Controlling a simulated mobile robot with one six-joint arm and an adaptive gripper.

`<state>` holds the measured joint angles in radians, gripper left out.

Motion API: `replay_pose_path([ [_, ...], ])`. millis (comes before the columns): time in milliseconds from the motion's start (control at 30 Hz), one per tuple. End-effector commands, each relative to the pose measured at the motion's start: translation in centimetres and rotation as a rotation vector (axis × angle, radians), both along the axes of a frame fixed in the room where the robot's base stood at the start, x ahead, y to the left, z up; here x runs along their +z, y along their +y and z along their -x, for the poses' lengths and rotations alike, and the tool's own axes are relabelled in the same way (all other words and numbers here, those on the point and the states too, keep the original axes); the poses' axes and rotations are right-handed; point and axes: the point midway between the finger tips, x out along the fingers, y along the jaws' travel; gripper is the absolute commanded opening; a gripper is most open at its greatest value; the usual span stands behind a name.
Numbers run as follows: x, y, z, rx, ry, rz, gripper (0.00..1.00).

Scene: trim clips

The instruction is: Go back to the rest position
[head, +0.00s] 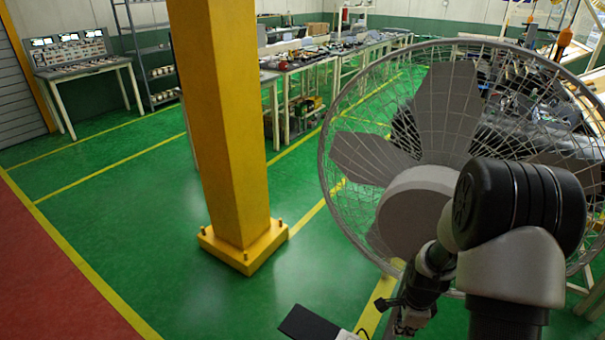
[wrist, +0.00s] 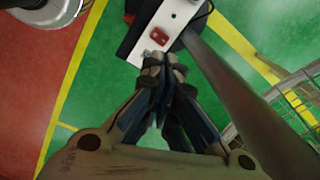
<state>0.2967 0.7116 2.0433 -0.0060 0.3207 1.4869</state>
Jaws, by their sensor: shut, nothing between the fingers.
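My gripper (wrist: 160,62) shows in the wrist view with its fingertips together and nothing between them. In the head view it is small and partly hidden at the lower right, at the end of my arm, in front of a large fan. It hangs in the air over the green floor, apart from the fan as far as I can tell. No trim clips can be made out in either view.
The large caged fan (head: 420,200) stands close at the right. A yellow post (head: 225,120) rises left of it. Workbenches (head: 325,58) and a control desk (head: 75,58) are at the back. The green floor (head: 120,200) at left is clear.

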Motion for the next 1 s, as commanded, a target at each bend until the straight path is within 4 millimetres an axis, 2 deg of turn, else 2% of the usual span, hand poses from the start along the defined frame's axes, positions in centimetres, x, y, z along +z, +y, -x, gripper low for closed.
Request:
replay_pose_path([
  [33, 3.3, 0.7, -0.3, 0.089, -0.026, 0.013, 0.0],
  [200, 12.2, 3.4, 0.9, 0.411, -0.074, 0.058, 0.0],
  [367, 19.3, 6.0, 3.7, 0.711, -0.119, 0.114, 0.0],
  [500, 24.3, 8.2, 7.2, 0.972, -0.155, 0.172, 0.0],
  [700, 29.1, 10.8, 13.3, 1.337, -0.199, 0.272, 0.0],
  [900, 30.8, 12.2, 18.4, 1.617, -0.223, 0.36, 0.0],
  [1000, 31.1, 12.5, 19.7, 1.695, -0.227, 0.386, 0.0],
])
